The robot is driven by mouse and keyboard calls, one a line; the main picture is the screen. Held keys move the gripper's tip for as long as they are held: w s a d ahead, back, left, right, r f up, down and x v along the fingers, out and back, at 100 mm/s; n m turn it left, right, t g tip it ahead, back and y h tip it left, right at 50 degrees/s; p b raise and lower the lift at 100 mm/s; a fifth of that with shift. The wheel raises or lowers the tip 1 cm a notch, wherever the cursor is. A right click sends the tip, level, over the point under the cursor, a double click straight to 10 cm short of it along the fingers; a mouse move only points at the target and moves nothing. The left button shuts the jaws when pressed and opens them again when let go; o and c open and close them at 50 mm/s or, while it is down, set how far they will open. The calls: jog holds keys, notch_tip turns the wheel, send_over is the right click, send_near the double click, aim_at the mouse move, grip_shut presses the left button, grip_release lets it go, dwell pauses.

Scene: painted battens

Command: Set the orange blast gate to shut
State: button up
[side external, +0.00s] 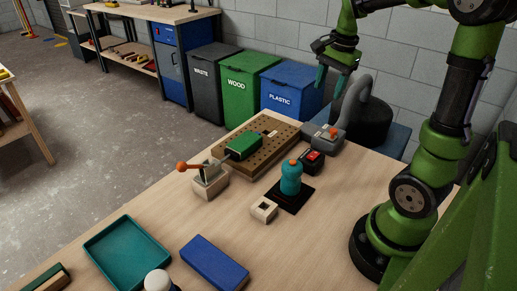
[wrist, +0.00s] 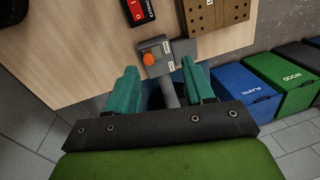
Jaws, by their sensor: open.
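The blast gate (side external: 322,138) is a grey housing with an orange knob (side external: 333,131), at the back right edge of the bench beside the pegboard. In the wrist view the grey housing (wrist: 155,46) shows ahead of my fingers, with its orange knob (wrist: 149,59) and small pale labels too small to read. A grey duct runs from it toward my gripper. My gripper (side external: 330,90) is open and empty, with teal fingers, raised above and behind the gate. In the wrist view my gripper (wrist: 159,68) spans the gate from a distance, not touching it.
A pegboard (side external: 276,153) with a green sander-like block stands left of the gate. A red-and-black switch box (side external: 311,161) and a teal canister (side external: 290,178) are in front.

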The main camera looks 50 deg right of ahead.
aim_at(334, 130)
jog(key=s+d+r+m+g, duration=0.2)
jog(key=d+m, duration=0.3)
jog(key=m, duration=0.3)
jog(key=f, duration=1.7)
jog(key=shift+w, duration=0.2)
grip_shut()
